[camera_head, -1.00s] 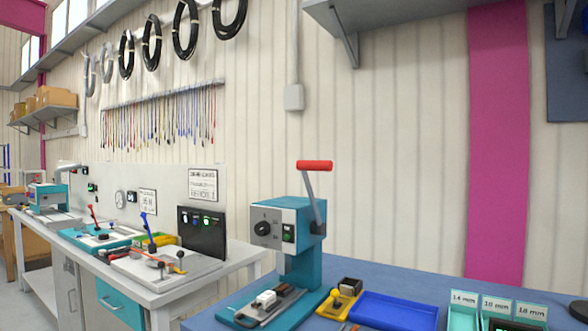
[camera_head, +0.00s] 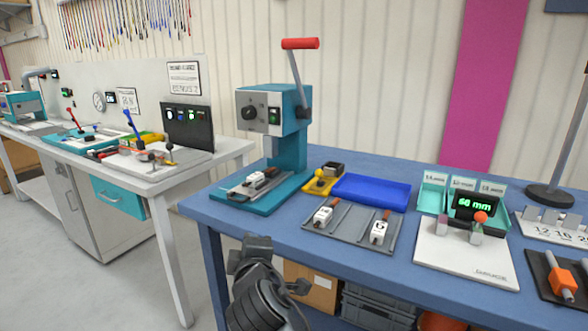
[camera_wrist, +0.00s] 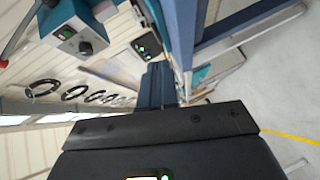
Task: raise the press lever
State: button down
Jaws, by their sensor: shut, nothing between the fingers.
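The press (camera_head: 288,115) is a teal and grey machine at the left of the blue table. Its lever (camera_head: 297,72) stands up from the right side of the head, leaning slightly left, with a red handle (camera_head: 300,43) at the top. A small white-topped block (camera_head: 258,179) sits on the press base. In the wrist view the press head (camera_wrist: 75,30) is at the upper left. My gripper (camera_head: 258,243) is low in front of the table, well apart from the lever. In the wrist view my gripper (camera_wrist: 158,85) is shut and empty.
The blue table (camera_head: 390,170) holds a blue tray (camera_head: 371,192), a grey fixture plate (camera_head: 350,224) with two white blocks, and a green display (camera_head: 474,206). A lamp stand (camera_head: 549,195) rises at right. A white bench (camera_head: 150,173) stands left, with open floor between.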

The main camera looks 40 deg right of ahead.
aim_at(301, 41)
jog(key=w+d+r+m+g+h+b, duration=0.1)
jog(key=w+d+r+g+h, duration=0.2)
jog(key=r, duration=1)
jog(key=w+d+r+m+g+h, duration=0.15)
jog(key=w+d+r+h, duration=0.35)
jog(key=r, duration=0.8)
notch_tip(301, 41, up, 13)
jog(key=d+m+g+h, duration=0.2)
jog(key=m+g, duration=0.1)
jog(key=x, duration=0.4)
jog(key=p+x, duration=0.1)
jog(key=x, duration=0.3)
jog(key=f+x, duration=0.1)
jog(key=x, duration=0.3)
jog(key=shift+s+d+p, duration=0.15)
jog(key=shift+s+p, duration=0.1)
jog(key=shift+p, duration=0.1)
jog(key=shift+d+r+y, duration=0.1)
jog(key=shift+y, duration=0.2)
